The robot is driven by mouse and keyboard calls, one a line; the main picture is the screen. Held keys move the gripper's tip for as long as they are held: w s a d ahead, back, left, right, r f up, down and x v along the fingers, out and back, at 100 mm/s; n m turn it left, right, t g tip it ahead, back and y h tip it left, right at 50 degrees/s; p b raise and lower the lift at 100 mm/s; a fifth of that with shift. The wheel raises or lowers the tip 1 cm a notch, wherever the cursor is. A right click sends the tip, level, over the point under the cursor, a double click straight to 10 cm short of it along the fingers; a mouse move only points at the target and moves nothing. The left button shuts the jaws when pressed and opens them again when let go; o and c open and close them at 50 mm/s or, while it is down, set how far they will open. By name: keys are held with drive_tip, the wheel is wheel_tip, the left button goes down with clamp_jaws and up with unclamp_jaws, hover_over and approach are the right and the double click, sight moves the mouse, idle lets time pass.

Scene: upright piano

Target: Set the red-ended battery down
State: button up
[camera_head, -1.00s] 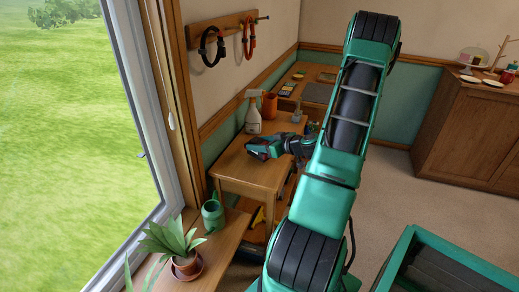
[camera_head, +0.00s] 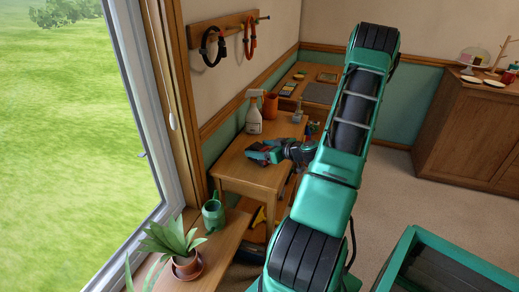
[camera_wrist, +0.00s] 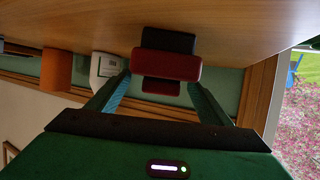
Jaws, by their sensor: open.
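The red-ended battery (camera_wrist: 168,64) is a dark block with a red end towards the wrist camera. It sits at the wooden tabletop (camera_wrist: 90,25), which fills the top of that view. My gripper (camera_wrist: 160,84) is open, with one teal finger on each side of the battery and visible gaps beside it. In the head view my gripper (camera_head: 266,152) is low over the small wooden table (camera_head: 238,166). The battery is too small there to tell apart clearly from the fingers.
A spray bottle (camera_head: 254,118) and an orange pot (camera_head: 270,105) stand farther back on the table. A green watering can (camera_head: 213,214) and a potted plant (camera_head: 180,245) stand nearer, by the window. The table's front left corner is clear.

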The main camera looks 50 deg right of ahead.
drive_tip(key=v, duration=1.2)
drive_tip(key=a+r+n+g+y, duration=0.1)
drive_tip(key=a+n+g+y, duration=0.15)
drive_tip(key=a+g, duration=0.95)
drive_tip(key=s+a+r+m+h, duration=0.1)
drive_tip(key=s+a+r+m, duration=0.3)
drive_tip(key=s+a+r, duration=0.2)
drive_tip(key=s+a+r+m+g+h, duration=0.1)
drive_tip(key=s+a+r+m, duration=0.4)
drive_tip(key=s, duration=0.5)
drive_tip(key=shift+s+a+r+g, duration=0.25)
drive_tip(key=shift+a+r+g, duration=0.1)
drive_tip(key=shift+a, duration=0.2)
